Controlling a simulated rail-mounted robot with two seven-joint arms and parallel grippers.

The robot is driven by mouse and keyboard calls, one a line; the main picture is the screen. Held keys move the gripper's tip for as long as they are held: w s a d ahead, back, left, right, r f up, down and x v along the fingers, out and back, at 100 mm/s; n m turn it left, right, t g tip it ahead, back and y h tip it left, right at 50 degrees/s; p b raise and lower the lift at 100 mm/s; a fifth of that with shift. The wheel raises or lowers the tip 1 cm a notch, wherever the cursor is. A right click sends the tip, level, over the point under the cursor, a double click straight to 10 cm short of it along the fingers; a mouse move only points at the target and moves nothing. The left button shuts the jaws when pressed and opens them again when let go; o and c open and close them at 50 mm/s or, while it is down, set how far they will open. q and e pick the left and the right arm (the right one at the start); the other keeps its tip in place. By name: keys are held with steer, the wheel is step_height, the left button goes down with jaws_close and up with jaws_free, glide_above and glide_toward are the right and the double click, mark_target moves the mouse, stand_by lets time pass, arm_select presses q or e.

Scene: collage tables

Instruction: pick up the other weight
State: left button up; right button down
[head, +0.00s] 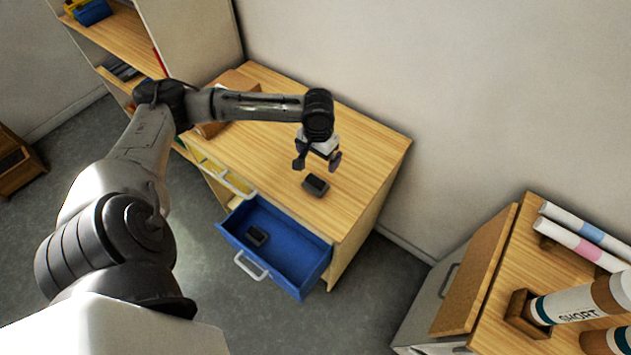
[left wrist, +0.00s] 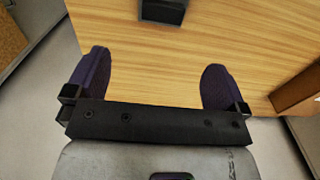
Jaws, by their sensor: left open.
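A dark weight (head: 315,186) lies on the wooden cabinet top, near its front edge. It also shows at the top edge of the left wrist view (left wrist: 163,11), partly cut off. A second dark weight (head: 257,236) lies inside the open blue drawer (head: 290,238). My left gripper (head: 317,165) is open and empty, above the cabinet top and just beyond the weight there. In the left wrist view, its two fingers (left wrist: 155,80) are spread wide with bare wood between them. My right gripper is in neither view.
The wooden cabinet top (head: 365,165) is mostly clear around the weight. A wooden box (head: 212,128) stands at its left end, and a shelf (head: 110,35) stands behind. At right, another cabinet (head: 500,330) holds rolled papers (head: 580,240) and labelled tubes (head: 570,305).

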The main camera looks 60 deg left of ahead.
mark_target(316, 180)
arm_select(q)
step_height(316, 180, down, 8)
steer(key=shift+a+b, duration=0.1)
steer(key=shift+b, duration=0.45)
steer(key=shift+s+f+b, duration=0.2)
steer(key=shift+f+b, duration=0.05)
steer(key=shift+f, duration=0.95)
steer(key=shift+s+f+b, duration=0.15)
steer(key=shift+f+b, duration=0.05)
steer(key=shift+f, duration=1.2)
steer(key=shift+c, duration=0.5)
steer(key=c, duration=1)
steer(key=shift+c, duration=0.4)
steer(key=shift+r, duration=0.15)
